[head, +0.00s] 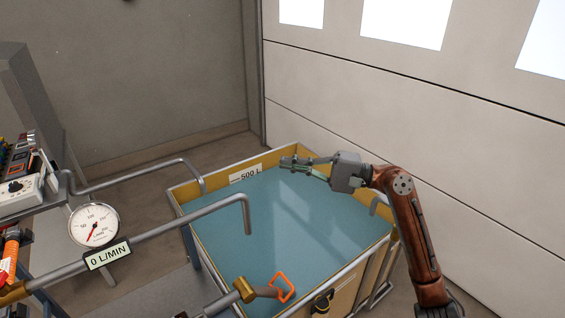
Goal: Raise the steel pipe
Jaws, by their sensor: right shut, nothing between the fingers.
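A grey steel pipe (190,225) runs from the lower left, past the dial, and bends down over the water-filled tank (172,198). A second grey pipe (130,179) bends down at the tank's back left edge. I cannot tell which of the two the task means. My right gripper (288,162) is shut and empty above the back of the tank, near the "500 L" label. It is apart from both pipes, behind and to the right of the front pipe's bent end. My left gripper is not in view.
A round dial (94,224) and a "0 L/MIN" display (108,254) sit on the front pipe. A brass fitting (244,289) with an orange loop handle (281,288) is at the tank's front. A cluttered bench (30,209) stands left; a panelled wall (480,160) is right.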

